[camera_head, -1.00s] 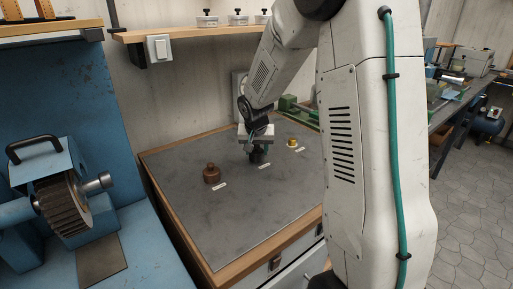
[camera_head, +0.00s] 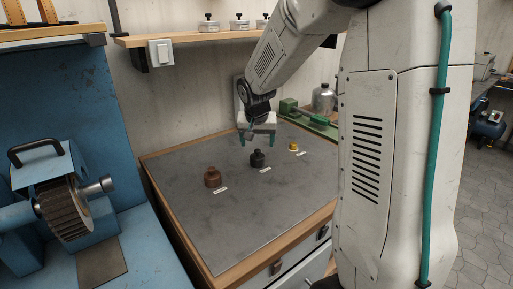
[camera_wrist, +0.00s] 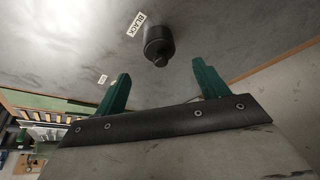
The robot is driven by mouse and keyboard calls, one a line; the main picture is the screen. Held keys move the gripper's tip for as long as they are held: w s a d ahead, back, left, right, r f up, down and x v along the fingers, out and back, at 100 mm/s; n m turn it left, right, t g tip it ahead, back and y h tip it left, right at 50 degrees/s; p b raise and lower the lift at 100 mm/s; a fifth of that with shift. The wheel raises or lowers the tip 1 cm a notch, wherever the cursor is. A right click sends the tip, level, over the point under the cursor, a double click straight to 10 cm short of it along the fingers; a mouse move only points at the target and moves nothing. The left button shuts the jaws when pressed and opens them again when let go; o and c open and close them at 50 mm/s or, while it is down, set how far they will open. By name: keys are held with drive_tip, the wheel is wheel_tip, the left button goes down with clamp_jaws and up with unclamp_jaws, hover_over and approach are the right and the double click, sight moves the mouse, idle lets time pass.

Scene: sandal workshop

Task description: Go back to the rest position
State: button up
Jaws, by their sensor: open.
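My gripper (camera_head: 258,140) hangs above the grey bench top (camera_head: 215,225), open and empty. Its two green fingers (camera_wrist: 160,85) stand wide apart in the wrist view. A black knobbed weight-like piece (camera_head: 257,158) stands upright on the bench just below my gripper, apart from the fingers. It also shows in the wrist view (camera_wrist: 158,42), beside a label reading BLACK (camera_wrist: 136,24). A brown piece of similar shape (camera_head: 212,177) stands to its left, and a small yellow piece (camera_head: 293,147) to its right. Each has a white label in front.
A blue machine with a ridged roller (camera_head: 65,210) stands at the left. A wall shelf (camera_head: 190,36) holds several small containers above the bench. A green tool (camera_head: 305,115) and a glass jar (camera_head: 323,100) are at the back. The bench's front is clear.

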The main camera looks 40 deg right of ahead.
drive_tip(key=shift+s+r, duration=0.15)
drive_tip(key=shift+r, duration=0.2)
drive_tip(key=s+a+r+n+y, duration=0.1)
drive_tip(key=s+a, duration=0.4)
drive_tip(key=s, duration=0.5)
drive_tip(key=s+a+r+n+g+y, duration=0.1)
drive_tip(key=s+a+r+n, duration=0.2)
drive_tip(key=s+a, duration=0.3)
drive_tip(key=s+a+r+n+g, duration=0.1)
drive_tip(key=s+a+r+n, duration=0.2)
drive_tip(key=s, duration=1.3)
drive_tip(key=shift+a+y, duration=0.4)
drive_tip(key=shift+a, duration=1.15)
drive_tip(key=shift+s+r, duration=0.1)
